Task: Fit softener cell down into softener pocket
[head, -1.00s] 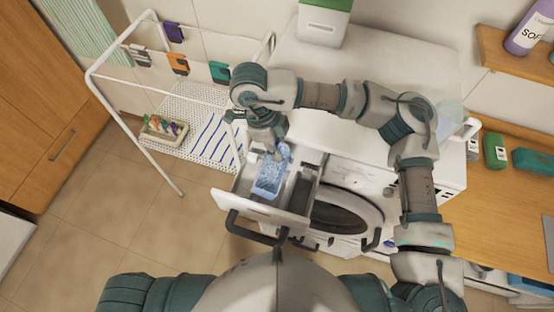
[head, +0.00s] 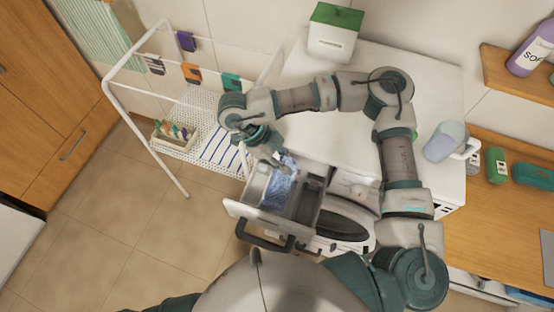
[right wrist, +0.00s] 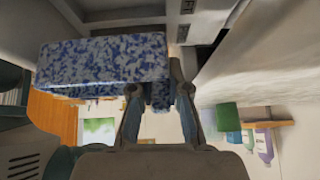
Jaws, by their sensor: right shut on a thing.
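The softener cell is a speckled blue-and-white block (head: 281,184), with its long side also showing in the right wrist view (right wrist: 100,62). My right gripper (head: 276,156) is shut on it from above, with both fingers seen in the right wrist view (right wrist: 158,92). The cell is at the left compartment of the pulled-out washer drawer (head: 252,217), and its lower part seems to be between the compartment walls. How deep it sits I cannot tell. A darker compartment (head: 309,198) is open to its right. My left gripper is out of view.
A white wire rack (head: 180,148) stands left. A wooden counter (head: 510,210) is at right.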

